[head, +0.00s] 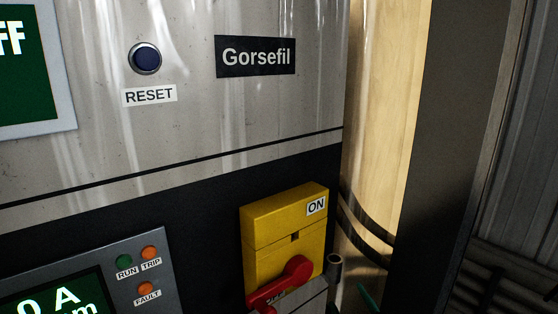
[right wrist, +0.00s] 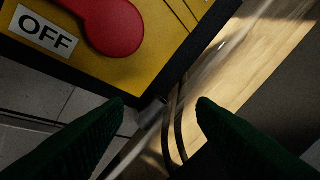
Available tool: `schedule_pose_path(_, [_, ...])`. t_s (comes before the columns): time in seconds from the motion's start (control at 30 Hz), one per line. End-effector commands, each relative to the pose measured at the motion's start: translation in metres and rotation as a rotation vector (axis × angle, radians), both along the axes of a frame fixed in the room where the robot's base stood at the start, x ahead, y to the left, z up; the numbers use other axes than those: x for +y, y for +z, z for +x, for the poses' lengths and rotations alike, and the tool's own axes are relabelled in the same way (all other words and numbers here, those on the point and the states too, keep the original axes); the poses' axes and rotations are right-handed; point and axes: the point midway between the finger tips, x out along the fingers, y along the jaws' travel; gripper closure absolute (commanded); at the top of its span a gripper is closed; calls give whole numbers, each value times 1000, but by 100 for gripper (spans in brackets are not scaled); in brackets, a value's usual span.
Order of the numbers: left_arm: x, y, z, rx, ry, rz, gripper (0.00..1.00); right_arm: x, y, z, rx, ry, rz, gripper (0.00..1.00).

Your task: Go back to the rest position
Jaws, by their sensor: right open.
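The yellow switch box (head: 285,226) has an ON label at its upper right and a red rotary handle (head: 283,284) pointing down and left, partly over an OFF label. In the right wrist view the red handle (right wrist: 115,25) and the OFF label (right wrist: 45,33) show close by at the top. My right gripper (right wrist: 160,108) is open and empty, its two dark green fingers apart, beside the box's edge and not touching the handle. In the head view only a small green tip, likely its finger, shows low right of the box. My left gripper is out of view.
Dark cables (head: 365,232) run right of the box, before a lit pale surface. A dark upright (head: 452,130) stands farther right.

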Motion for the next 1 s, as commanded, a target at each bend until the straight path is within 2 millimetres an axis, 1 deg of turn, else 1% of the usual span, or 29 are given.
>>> schedule_pose_path(0.03, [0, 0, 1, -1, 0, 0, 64, -14, -35, -15, 149, -51, 55, 48])
schedule_pose_path(0.07, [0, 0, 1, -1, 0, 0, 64, -22, -54, -25, 237, -81, 86, 48])
schedule_pose_path(0.1, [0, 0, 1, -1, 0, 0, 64, -32, -78, -40, 349, -120, 126, 48])
schedule_pose_path(0.17, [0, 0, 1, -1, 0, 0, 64, -43, -110, -64, 505, -173, 173, 48])
schedule_pose_path(0.2, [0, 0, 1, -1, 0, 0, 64, -49, -128, -81, 598, -204, 201, 48])
schedule_pose_path(0.27, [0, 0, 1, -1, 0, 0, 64, -55, -149, -105, 718, -243, 234, 48])
schedule_pose_path(0.3, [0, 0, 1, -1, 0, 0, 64, -59, -161, -121, 791, -269, 251, 48])
schedule_pose_path(0.37, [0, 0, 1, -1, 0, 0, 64, -63, -176, -144, 890, -300, 275, 48])
schedule_pose_path(0.4, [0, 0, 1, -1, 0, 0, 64, -65, -185, -159, 952, -320, 288, 48])
schedule_pose_path(0.47, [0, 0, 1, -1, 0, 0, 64, -68, -195, -180, 1037, -348, 307, 48])
schedule_pose_path(0.5, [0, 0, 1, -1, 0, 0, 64, -70, -201, -194, 1090, -366, 317, 48])
schedule_pose_path(0.67, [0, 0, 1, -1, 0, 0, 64, -74, -217, -249, 1296, -431, 349, 48])
schedule_pose_path(0.7, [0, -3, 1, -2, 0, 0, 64, -73, -232, -243, 1295, -429, 347, 48])
schedule_pose_path(0.8, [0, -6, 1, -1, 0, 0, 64, -72, -262, -235, 1301, -429, 342, 48])
schedule_pose_path(0.87, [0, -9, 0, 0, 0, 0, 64, -71, -281, -232, 1306, -430, 340, 48])
schedule_pose_path(0.97, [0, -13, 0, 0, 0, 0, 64, -70, -315, -228, 1320, -432, 335, 48])
schedule_pose_path(1.0, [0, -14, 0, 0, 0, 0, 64, -70, -331, -227, 1324, -433, 333, 48])
